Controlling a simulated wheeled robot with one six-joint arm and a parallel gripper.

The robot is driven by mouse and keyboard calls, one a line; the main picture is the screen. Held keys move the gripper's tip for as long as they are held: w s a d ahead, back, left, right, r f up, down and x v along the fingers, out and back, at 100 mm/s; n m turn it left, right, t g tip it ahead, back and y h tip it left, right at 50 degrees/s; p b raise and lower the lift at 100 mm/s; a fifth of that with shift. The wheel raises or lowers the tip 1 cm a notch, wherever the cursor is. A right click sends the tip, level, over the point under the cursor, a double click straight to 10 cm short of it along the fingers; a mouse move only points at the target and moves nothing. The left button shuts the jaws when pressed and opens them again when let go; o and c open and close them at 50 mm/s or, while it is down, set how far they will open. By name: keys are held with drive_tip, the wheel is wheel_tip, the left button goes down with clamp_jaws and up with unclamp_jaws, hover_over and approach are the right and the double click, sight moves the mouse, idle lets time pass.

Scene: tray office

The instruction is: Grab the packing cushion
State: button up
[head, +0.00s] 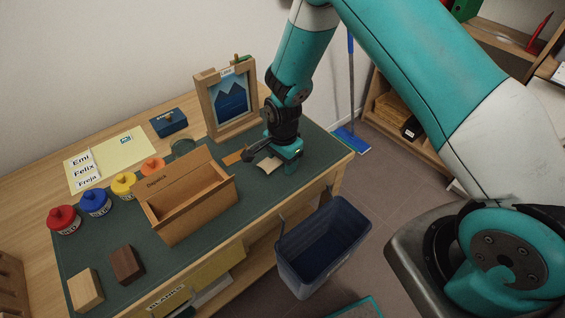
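A small beige piece (268,165), which looks like the packing cushion, lies at the right part of the dark green desk mat (205,258). My gripper (270,160) points down at it from above. Its fingers look spread apart, one to the left of the beige piece and one to the right. I cannot tell whether either finger touches it. The gripper body hides part of the space behind the piece.
An open cardboard box (190,210) stands left of my gripper. A wooden picture frame (232,103) stands close behind. A flat orange-brown piece (235,157) lies between them. A dark blue bin (322,245) stands on the floor before the desk.

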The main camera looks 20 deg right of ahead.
drive_tip(key=c, duration=0.4)
drive_tip(key=shift+r, duration=0.1)
